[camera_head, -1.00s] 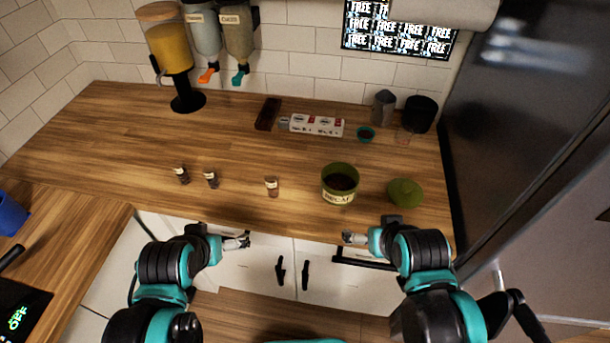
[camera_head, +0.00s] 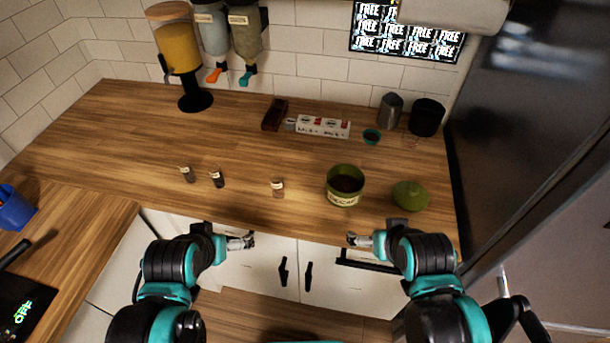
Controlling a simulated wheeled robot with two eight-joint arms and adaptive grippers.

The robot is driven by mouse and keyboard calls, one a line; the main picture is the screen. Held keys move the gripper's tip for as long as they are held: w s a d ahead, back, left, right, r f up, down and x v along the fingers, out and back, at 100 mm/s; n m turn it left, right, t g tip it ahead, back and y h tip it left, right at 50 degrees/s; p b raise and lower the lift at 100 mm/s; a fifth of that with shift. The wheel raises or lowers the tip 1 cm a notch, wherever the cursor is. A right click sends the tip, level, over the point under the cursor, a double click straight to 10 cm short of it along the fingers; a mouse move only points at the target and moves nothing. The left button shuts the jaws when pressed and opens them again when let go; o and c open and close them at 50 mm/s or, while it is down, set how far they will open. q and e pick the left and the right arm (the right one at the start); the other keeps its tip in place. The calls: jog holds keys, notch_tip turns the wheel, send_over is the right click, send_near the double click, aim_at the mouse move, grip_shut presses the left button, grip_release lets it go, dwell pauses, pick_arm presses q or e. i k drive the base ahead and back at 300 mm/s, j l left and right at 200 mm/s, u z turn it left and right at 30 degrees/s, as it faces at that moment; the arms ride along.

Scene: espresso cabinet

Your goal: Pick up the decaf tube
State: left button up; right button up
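Three small tubes with pale labels stand apart on the wooden counter: a left tube (camera_head: 187,174), a middle dark tube (camera_head: 217,179) and a right tube (camera_head: 277,187) with paler contents. Their labels are too small to read, so I cannot tell which is decaf. A green open canister (camera_head: 345,184) labelled DECAF stands to their right, with dark contents. My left gripper (camera_head: 249,240) is in front of the counter edge, below and between the middle and right tubes in the picture. My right gripper (camera_head: 352,239) is in front of the edge, below the canister. Neither touches anything; their finger gaps are unclear.
A green lid (camera_head: 410,195) lies right of the canister. The counter around the tubes is clear.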

aim_at(188, 172)
jog(key=i+j+u, duration=0.1)
jog(key=j+u, duration=0.25)
jog(key=i+j+u, duration=0.1)
jog(key=u, duration=0.3)
jog(key=i, duration=0.05)
